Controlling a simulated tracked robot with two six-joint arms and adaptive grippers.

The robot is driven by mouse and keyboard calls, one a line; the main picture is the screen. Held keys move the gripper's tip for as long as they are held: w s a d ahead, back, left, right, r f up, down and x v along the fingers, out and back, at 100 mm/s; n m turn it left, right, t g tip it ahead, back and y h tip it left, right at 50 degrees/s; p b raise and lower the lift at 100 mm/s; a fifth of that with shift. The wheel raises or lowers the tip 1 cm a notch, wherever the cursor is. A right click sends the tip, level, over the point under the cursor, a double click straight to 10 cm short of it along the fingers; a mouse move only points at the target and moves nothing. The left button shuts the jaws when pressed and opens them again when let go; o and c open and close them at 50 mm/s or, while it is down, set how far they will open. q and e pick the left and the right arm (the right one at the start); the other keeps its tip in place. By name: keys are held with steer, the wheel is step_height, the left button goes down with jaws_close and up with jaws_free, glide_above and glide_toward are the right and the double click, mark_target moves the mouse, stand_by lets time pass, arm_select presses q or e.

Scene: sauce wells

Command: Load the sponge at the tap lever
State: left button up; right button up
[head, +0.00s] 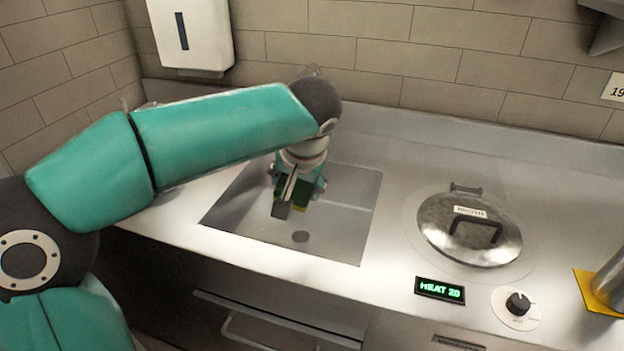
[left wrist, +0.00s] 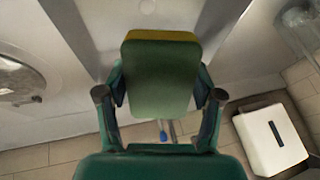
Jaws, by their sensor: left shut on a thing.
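My left gripper (head: 290,200) hangs over the sink basin (head: 345,235) in the head view. It is shut on a sponge (head: 302,197), which is mostly hidden there by the fingers. In the left wrist view the sponge (left wrist: 160,80) is a green block with a yellow layer along its far edge, held between the two fingers of the left gripper (left wrist: 160,96). A small blue-tipped part with grey metal (left wrist: 163,132) shows just past the sponge; I cannot tell if it is the tap lever. In the head view my arm covers most of the tap area. My right gripper is out of view.
A lidded well (head: 470,228) sits right of the sink, with a lit display (head: 440,290) and a knob (head: 517,303) in front. A white dispenser (head: 192,35) hangs on the tiled wall. A yellow mat (head: 597,302) with a metal container lies at far right.

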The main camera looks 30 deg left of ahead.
arm_select(q)
steer(key=shift+w+a+r, duration=0.1)
steer(key=shift+w+a, duration=0.1)
steer(key=shift+w, duration=0.1)
steer(key=shift+w+a+f+p, duration=0.2)
steer(key=shift+w+a+p, duration=0.15)
steer(key=shift+w+a, duration=0.35)
steer(key=shift+w+a+f+p, duration=0.2)
steer(key=shift+w+a+p, duration=0.15)
steer(key=shift+w+a, duration=0.3)
steer(key=w+a+f+p, duration=0.2)
steer(key=w+a+p, duration=0.2)
steer(key=w+a, duration=0.2)
steer(key=shift+w+a, duration=0.3)
steer(key=shift+a, duration=0.05)
steer(key=s+d+b, duration=0.5)
steer(key=shift+s+d, duration=0.3)
steer(key=shift+d, duration=0.1)
stand_by(1.2)
